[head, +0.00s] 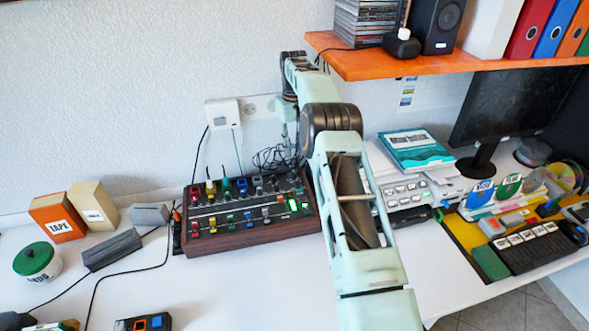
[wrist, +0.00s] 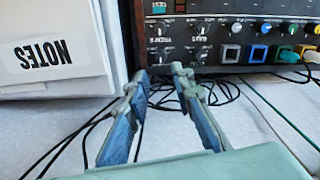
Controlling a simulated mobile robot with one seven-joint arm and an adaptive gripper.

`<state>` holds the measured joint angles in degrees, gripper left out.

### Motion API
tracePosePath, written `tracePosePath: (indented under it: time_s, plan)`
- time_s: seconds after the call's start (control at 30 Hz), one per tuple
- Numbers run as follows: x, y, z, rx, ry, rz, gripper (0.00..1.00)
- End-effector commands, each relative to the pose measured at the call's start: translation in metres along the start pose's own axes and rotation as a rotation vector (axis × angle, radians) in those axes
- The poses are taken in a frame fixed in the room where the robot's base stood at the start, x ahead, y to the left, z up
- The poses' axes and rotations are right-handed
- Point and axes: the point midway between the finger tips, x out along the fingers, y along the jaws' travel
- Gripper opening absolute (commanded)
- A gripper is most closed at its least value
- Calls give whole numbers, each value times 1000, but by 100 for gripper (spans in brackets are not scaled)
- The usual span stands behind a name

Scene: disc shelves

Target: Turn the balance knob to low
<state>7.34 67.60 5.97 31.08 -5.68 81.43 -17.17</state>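A dark mixer panel with a wooden side (head: 270,233) sits on the white desk below my arm. In the wrist view the panel (wrist: 220,10) appears upside down at the top, with small dark knobs (wrist: 203,55) at its near edge. Their labels are too small to read, so I cannot tell which is the balance knob or where it points. My gripper (wrist: 158,72) is open and empty, its fingertips just short of the panel edge, near the knobs at its left end. In the head view my arm reaches over the desk and hides part of the panel's right side.
A white box marked NOTES (wrist: 60,65) stands close left of my fingers in the wrist view. Black cables (head: 275,158) lie behind the panel. An orange shelf (head: 370,66) overhangs at upper right. The wall is close behind my wrist.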

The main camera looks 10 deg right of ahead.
Motion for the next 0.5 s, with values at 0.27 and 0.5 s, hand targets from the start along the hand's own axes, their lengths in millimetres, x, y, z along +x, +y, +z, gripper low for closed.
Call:
tracePosePath:
  time_s: [0.27, 0.5]
  plan:
    - [54, -1, 1, 1, -3, -3, 22]
    - [86, -1, 0, 2, -1, -2, 22]
